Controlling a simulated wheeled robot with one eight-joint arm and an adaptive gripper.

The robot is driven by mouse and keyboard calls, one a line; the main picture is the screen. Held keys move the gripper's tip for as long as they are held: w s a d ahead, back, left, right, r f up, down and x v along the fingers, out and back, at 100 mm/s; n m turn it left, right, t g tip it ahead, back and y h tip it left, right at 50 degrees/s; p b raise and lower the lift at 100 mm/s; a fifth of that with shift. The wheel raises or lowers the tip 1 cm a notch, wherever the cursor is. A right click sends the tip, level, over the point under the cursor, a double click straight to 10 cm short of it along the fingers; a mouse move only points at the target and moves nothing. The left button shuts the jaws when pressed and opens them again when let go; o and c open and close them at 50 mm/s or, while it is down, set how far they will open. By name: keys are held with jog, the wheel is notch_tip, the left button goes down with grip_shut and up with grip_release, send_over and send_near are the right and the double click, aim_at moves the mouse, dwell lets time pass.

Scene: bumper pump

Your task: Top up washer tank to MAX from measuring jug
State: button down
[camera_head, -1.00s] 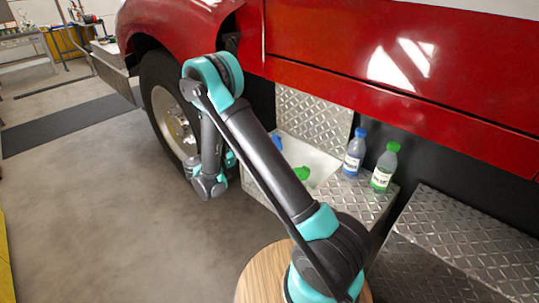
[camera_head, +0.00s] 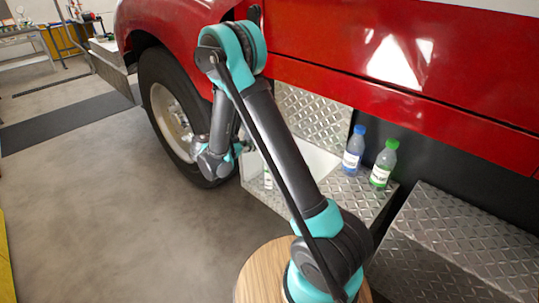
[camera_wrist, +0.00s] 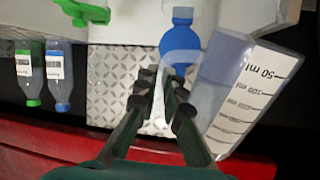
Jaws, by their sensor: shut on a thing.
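The clear measuring jug (camera_wrist: 240,90), with a white scale of ml marks, stands at the right of the wrist view, tilted. Bluish liquid seems to show inside it. My gripper (camera_wrist: 162,82) is shut beside it, seemingly on its handle; the exact grip is unclear. A small part of the jug seems to show past my arm in the head view (camera_head: 268,179). A blue cap (camera_wrist: 181,38) sits beyond my fingertips, by the white tank (camera_wrist: 130,22). MAX marks are not visible.
A blue-capped bottle (camera_head: 353,150) and a green-capped bottle (camera_head: 382,165) stand on the diamond-plate step (camera_head: 360,195). The red truck body (camera_head: 400,80) overhangs them. The wheel (camera_head: 172,115) is left of my arm.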

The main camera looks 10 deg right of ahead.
jog(key=shift+d+f+m+g+y, duration=0.2)
jog(key=shift+f+y, duration=0.3)
jog(key=shift+y, duration=0.7)
jog(key=shift+d+f+m+g+y, duration=0.1)
jog(key=shift+f+m+g+y, duration=0.25)
jog(key=shift+y, duration=0.85)
jog(key=shift+d+f+m+g+y, duration=0.15)
jog(key=shift+f+y, duration=0.45)
jog(key=shift+y, duration=0.6)
jog(key=shift+a+f+y+p, duration=0.25)
jog(key=shift+f+y, duration=0.25)
jog(key=shift+y, duration=0.5)
jog(key=shift+a+f, duration=0.1)
jog(key=shift+a, duration=0.15)
jog(key=shift+d+f+m+y+p, duration=0.15)
jog(key=shift+m+y+p, duration=0.15)
jog(key=shift+y, duration=0.3)
jog(key=shift+a+f+y+p, duration=0.2)
jog(key=shift+a+y+p, duration=0.1)
jog(key=shift+y, duration=0.1)
jog(key=shift+f+y, duration=0.3)
jog(key=shift+y, duration=0.3)
jog(key=shift+a, duration=0.1)
